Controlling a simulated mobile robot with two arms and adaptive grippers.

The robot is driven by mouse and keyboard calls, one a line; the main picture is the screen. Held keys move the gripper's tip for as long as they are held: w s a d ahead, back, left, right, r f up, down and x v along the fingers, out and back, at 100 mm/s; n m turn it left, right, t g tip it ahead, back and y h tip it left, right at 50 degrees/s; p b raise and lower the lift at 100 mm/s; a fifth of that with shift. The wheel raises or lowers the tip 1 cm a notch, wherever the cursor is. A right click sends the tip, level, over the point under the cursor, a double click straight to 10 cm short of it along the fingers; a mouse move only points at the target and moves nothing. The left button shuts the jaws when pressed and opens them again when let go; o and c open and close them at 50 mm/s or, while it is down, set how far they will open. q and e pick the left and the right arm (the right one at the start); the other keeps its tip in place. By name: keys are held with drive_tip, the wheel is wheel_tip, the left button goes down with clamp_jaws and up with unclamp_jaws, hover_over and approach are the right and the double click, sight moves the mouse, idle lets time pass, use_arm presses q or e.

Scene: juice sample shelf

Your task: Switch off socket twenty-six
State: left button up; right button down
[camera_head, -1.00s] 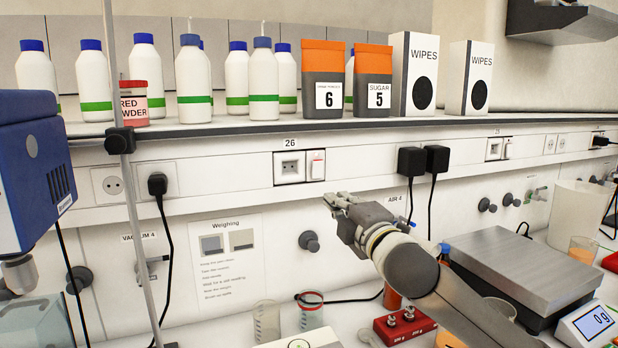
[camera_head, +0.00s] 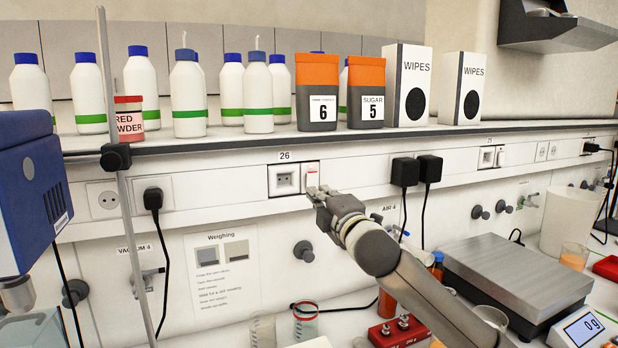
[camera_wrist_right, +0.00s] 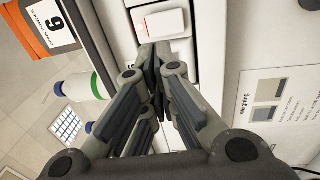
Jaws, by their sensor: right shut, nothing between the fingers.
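Socket twenty-six (camera_head: 285,179) is a dark-framed outlet in the white wall rail under the label 26 (camera_head: 284,156). Its white switch (camera_head: 312,176) sits just to its right, with a red strip at the top. The switch also shows in the right wrist view (camera_wrist_right: 162,22), straight ahead of the fingers. My right gripper (camera_head: 316,192) is shut and empty, its tips at the lower part of the switch and hiding some of it. In the right wrist view the closed fingertips (camera_wrist_right: 154,52) are at the switch's edge; I cannot tell whether they touch. My left gripper is out of view.
Two black plugs (camera_head: 405,172) stick out of the rail to the right. Another black plug (camera_head: 153,198) and a metal rod (camera_head: 118,200) stand to the left. Bottles, tubs and wipes boxes (camera_head: 408,85) line the shelf above. A scale (camera_head: 515,275) stands lower right.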

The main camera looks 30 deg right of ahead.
sight(303, 175)
drive_tip(key=w, duration=0.1)
drive_tip(key=w+p, duration=0.1)
drive_tip(key=w, duration=0.1)
drive_tip(key=w+r+p, duration=0.1)
drive_tip(key=w, duration=0.1)
drive_tip(key=shift+d, duration=0.1)
drive_tip(key=shift+w, duration=0.85)
drive_tip(key=shift+w+d+r+p, duration=0.1)
drive_tip(key=shift+w+r+p, duration=0.1)
drive_tip(key=shift+p, duration=0.4)
drive_tip(key=shift+f, duration=0.1)
